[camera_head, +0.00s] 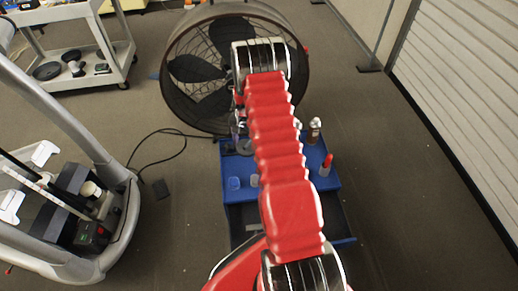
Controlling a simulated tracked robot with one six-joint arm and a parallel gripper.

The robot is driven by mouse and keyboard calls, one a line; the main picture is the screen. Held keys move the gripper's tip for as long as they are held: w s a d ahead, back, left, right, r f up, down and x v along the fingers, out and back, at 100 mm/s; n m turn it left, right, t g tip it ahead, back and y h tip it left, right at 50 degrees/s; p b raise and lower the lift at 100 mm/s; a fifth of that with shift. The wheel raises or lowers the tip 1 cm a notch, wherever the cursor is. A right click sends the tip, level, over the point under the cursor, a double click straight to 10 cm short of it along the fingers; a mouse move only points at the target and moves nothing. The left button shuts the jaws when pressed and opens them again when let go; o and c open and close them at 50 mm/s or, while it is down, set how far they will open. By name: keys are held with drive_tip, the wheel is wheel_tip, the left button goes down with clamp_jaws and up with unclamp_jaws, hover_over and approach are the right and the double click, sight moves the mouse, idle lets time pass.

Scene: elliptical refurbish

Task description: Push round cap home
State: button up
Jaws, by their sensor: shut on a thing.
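My red arm reaches forward over a blue tool cart, and its far end is at the fan. My gripper is not clearly seen; the arm hides it and anything it holds. An elliptical machine (122,205) stands at the left with its lower housing open. A small cream round piece (91,189) sits in that open housing among dark parts. I cannot tell whether it is the round cap or how deep it sits.
The blue cart (327,181) holds a red-topped item (326,165), a bottle (314,131) and small cups. A large drum fan (168,96) stands behind it. A white shelf cart (122,50) is at the back left. A black cable (150,137) lies on the carpet.

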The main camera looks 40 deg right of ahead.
drive_tip(key=w+a+r+n, duration=0.3)
drive_tip(key=w+a+r, duration=0.3)
drive_tip(key=r, duration=0.5)
drive_tip(key=a+r+n, duration=0.2)
drive_tip(key=a+r, duration=0.5)
drive_tip(key=r, duration=0.3)
drive_tip(key=w+a+r+n, duration=0.1)
drive_tip(key=a+r+n, duration=0.1)
drive_tip(key=a+r, duration=0.6)
drive_tip(key=a+r+n, duration=0.3)
drive_tip(key=a+r, duration=0.4)
drive_tip(key=r, duration=0.7)
drive_tip(key=shift+w+a, duration=0.15)
drive_tip(key=shift+w, duration=0.1)
